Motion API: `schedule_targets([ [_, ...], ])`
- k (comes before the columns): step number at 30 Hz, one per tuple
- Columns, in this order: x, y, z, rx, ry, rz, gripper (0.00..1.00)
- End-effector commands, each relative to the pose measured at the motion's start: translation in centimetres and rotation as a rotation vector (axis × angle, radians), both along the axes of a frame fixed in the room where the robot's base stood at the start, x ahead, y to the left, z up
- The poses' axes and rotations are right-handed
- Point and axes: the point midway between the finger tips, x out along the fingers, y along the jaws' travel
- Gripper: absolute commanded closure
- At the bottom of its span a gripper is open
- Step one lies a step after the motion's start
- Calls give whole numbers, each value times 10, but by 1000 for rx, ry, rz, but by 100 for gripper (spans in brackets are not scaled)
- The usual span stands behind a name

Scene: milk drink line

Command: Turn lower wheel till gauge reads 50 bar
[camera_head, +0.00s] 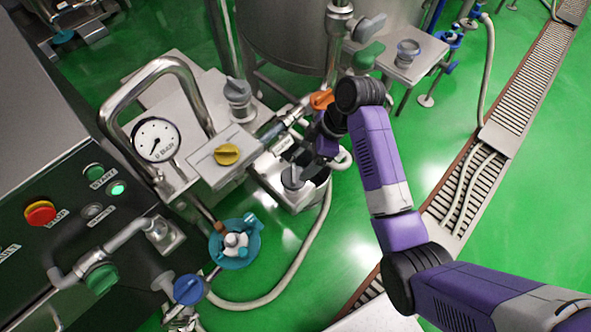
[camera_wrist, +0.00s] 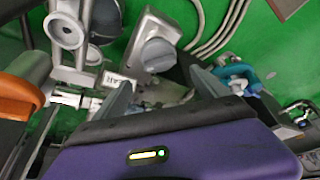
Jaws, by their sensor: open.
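The pressure gauge (camera_head: 156,139) has a white round dial in the head view. Its needle points to the lower left, but the numbers are too small to read. A grey knob (camera_head: 293,177) sits low on a metal housing below my gripper (camera_head: 308,160). A grey knob on a metal housing (camera_wrist: 158,55) also shows in the wrist view, ahead of and between my fingertips; I take it for the lower wheel, but no label confirms this. In the wrist view, my gripper (camera_wrist: 163,88) is open, its fingers apart with no visible contact on the knob.
A yellow knob (camera_head: 227,154) sits on a metal box right of the gauge. A teal wheel (camera_head: 235,243) and blue knob (camera_head: 188,289) lie lower. An orange handle (camera_head: 320,100) is close beside my wrist. A hose (camera_head: 300,255) loops over the green floor.

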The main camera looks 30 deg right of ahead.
Motion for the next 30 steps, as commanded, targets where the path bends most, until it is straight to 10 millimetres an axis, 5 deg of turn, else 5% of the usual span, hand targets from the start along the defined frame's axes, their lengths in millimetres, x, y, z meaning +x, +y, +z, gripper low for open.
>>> schedule_targets([
  [5, 1, 2, -6, -10, -17, 52, 16],
  [19, 11, 24, -65, -10, -15, 50, 16],
  [30, 13, 27, -73, -10, -16, 48, 16],
])
